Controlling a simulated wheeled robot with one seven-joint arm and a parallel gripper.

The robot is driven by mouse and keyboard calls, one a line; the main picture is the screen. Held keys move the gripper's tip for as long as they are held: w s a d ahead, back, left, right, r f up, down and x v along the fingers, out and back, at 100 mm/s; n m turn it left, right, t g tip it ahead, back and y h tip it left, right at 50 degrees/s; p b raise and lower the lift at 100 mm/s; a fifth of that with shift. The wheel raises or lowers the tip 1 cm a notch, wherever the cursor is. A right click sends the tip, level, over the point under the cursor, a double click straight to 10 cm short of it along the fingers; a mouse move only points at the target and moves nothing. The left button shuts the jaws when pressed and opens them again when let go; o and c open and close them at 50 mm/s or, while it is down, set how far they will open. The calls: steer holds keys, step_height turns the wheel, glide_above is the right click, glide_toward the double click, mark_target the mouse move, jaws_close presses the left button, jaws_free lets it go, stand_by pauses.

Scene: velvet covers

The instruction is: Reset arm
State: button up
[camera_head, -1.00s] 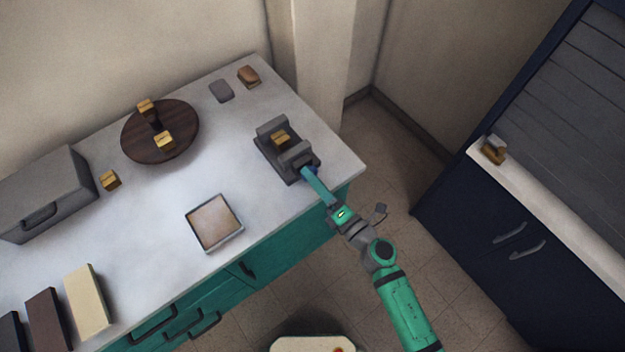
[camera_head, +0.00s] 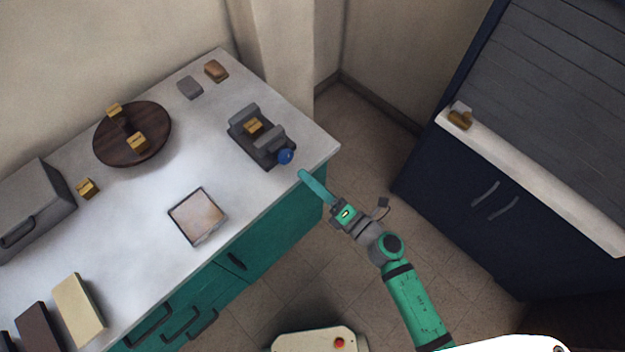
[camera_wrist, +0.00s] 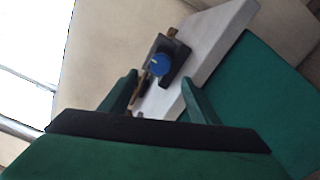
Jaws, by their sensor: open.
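My gripper (camera_head: 303,175) is at the near right corner of the counter in the head view, apart from everything on it. In the wrist view my gripper (camera_wrist: 160,92) shows two green fingers spread apart with nothing between them. Beyond them is a dark grey device (camera_wrist: 178,58) with a blue knob (camera_wrist: 159,65). In the head view the grey device (camera_head: 250,145) holds a small gold block (camera_head: 253,126), and its blue knob (camera_head: 285,156) faces my gripper with a gap between.
The white counter (camera_head: 150,215) also bears a round dark wooden stand (camera_head: 160,145), a square tray (camera_head: 197,216), a grey box (camera_head: 35,205) and several small blocks. A dark blue cabinet (camera_head: 440,180) stands right. Floor (camera_head: 355,130) lies open between.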

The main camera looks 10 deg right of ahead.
steer(key=shift+a, duration=0.1)
stand_by(0.3)
steer(key=s+d+f+m+t+h, duration=0.15)
steer(key=s+m+h, duration=0.35)
steer(key=s+m, duration=0.95)
steer(key=s+a+r+m+h, duration=0.3)
steer(key=s+a+m+h, duration=0.2)
steer(key=s+m, duration=0.6)
steer(key=a+m, duration=0.2)
steer(key=m, duration=0.2)
steer(key=shift+s+h, duration=0.4)
